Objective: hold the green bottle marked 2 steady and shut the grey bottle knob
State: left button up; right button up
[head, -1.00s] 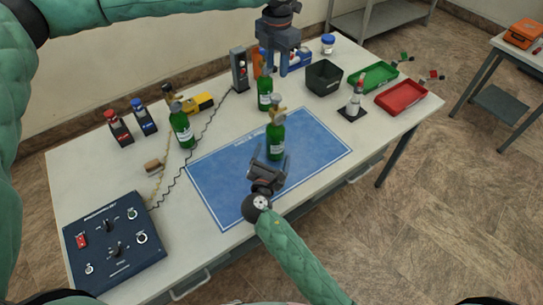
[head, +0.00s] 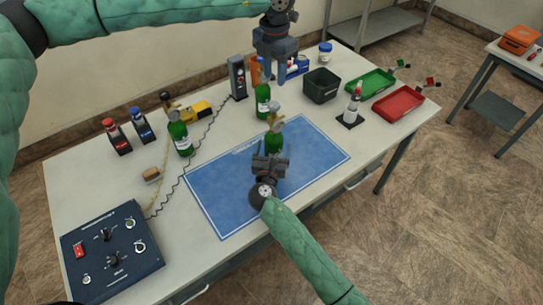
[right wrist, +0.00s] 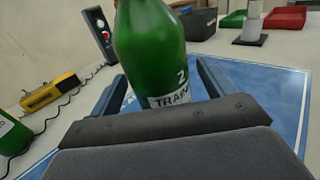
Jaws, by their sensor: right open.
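The green bottle marked 2 (head: 274,142) stands upright on the blue mat, with a brass valve and a grey knob (head: 275,108) on top. The right wrist view shows its label with the 2 close up (right wrist: 150,45); its top is cut off there. My right gripper (head: 272,153) is open, with one finger on each side of the bottle's lower body; I cannot tell whether they touch it. My left gripper (head: 274,78) hangs fingers down, higher in the picture than the knob. A gap shows between its fingers, and it holds nothing.
Other green bottles stand at the left (head: 181,138) and behind (head: 262,100). A control box (head: 112,250), yellow device (head: 200,110), black bin (head: 321,86), green tray (head: 371,82) and red tray (head: 399,103) surround the blue mat (head: 220,205). The mat's right part is clear.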

jog(key=shift+w, duration=0.5)
